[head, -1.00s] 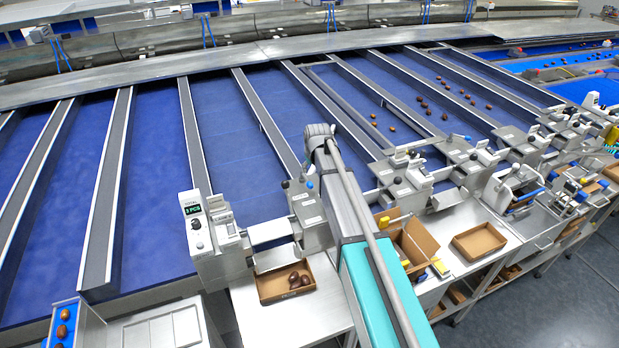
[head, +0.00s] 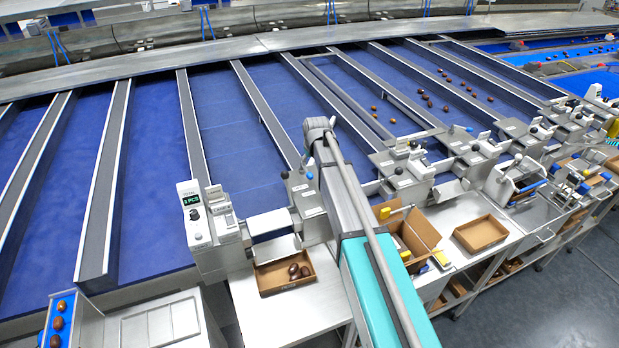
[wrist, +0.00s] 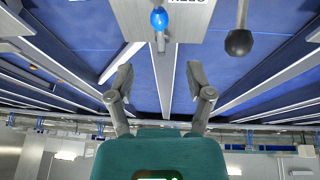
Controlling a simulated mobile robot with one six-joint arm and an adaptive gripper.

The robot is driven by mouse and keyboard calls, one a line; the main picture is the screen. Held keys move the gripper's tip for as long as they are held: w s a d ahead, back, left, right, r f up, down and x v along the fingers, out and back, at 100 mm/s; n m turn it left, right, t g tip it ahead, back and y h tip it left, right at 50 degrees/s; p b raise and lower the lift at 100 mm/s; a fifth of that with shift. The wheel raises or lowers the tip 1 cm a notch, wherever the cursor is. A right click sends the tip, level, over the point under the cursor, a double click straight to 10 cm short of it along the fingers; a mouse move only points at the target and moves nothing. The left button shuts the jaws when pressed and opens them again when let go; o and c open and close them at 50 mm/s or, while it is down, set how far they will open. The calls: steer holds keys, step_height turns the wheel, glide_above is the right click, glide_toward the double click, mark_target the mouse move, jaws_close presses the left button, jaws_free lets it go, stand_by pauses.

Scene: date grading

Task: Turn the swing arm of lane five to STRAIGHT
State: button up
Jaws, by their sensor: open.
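In the wrist view my gripper (wrist: 160,68) is open and empty, with its two grey fingers spread wide. Past the fingertips, a blue knob (wrist: 159,18) stands on a grey block with a partly cut-off label. A black ball knob (wrist: 238,42) on a rod is to its right, clear of the fingers. In the head view a block with a black knob (head: 285,175) and a blue knob (head: 309,175) stands left of my arm; my gripper is hidden there. Lane numbers are too small to read, so I cannot tell which swing arm is lane five's.
A readout post (head: 191,212) stands left of that block. A cardboard tray (head: 262,290) with several dates is below it. An open carton (head: 428,231) and an empty tray (head: 480,219) lie right of my arm. Grey dividers separate the blue lanes.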

mark_target(310, 174)
steer(key=shift+b+x, duration=4.8)
steer(key=shift+x, duration=0.8)
jaws_close()
